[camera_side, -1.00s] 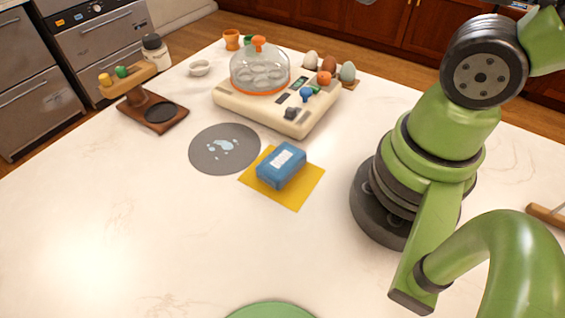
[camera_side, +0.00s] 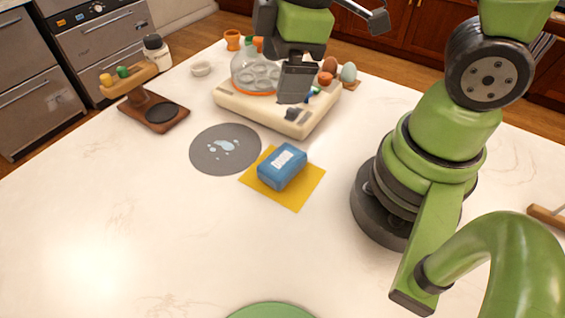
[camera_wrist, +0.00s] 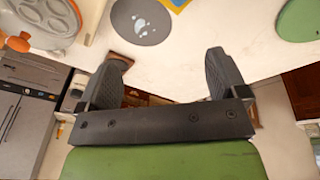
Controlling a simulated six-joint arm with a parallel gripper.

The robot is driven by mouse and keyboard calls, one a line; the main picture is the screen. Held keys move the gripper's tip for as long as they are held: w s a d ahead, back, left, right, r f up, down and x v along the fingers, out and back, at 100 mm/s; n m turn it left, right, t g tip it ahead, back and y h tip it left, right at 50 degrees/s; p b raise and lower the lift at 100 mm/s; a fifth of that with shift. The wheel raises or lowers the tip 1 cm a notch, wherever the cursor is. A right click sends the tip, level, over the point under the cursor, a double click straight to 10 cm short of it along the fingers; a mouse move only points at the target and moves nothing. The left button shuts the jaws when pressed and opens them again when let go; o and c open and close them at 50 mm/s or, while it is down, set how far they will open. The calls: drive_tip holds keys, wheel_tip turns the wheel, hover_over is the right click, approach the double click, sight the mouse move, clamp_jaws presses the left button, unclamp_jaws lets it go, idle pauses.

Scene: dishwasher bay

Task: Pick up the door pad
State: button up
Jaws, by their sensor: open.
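I cannot tell for sure which thing is the door pad. A blue block with a white label (camera_side: 282,166) lies on a flat yellow square (camera_side: 298,200) on the white counter. Beside it, to the left, lies a flat grey disc with pale blue drops (camera_side: 204,158); the wrist view shows this disc (camera_wrist: 141,33) and an edge of the yellow square (camera_wrist: 177,4). My gripper (camera_side: 338,58) is open and empty, raised above the back of the counter, in front of the egg cooker in the side view. In the wrist view, my gripper (camera_wrist: 163,60) has its fingers wide apart.
The cream egg cooker (camera_side: 258,113) with a clear dome stands at the back, partly hidden by my gripper. A wooden stand (camera_side: 150,108) is at the left, eggs (camera_side: 348,72) behind the cooker. A green disc (camera_side: 272,311) lies at the front edge. The front left counter is clear.

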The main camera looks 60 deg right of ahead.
sight(281, 161)
drive_tip(key=f+n, duration=0.2)
drive_tip(key=f, duration=0.1)
drive_tip(key=f+n+g, duration=0.1)
drive_tip(key=f+n, duration=0.2)
drive_tip(key=a+f+n+g, duration=0.1)
drive_tip(key=f+n, duration=0.1)
drive_tip(key=f, duration=0.1)
drive_tip(key=shift+s+a+f+h, duration=0.1)
drive_tip(key=shift+s+f+h, duration=0.1)
drive_tip(key=shift+h, duration=0.2)
drive_tip(key=shift+w+f, duration=0.1)
drive_tip(key=shift+f, duration=4.75)
drive_tip(key=shift+c, duration=0.2)
drive_tip(key=c, duration=1)
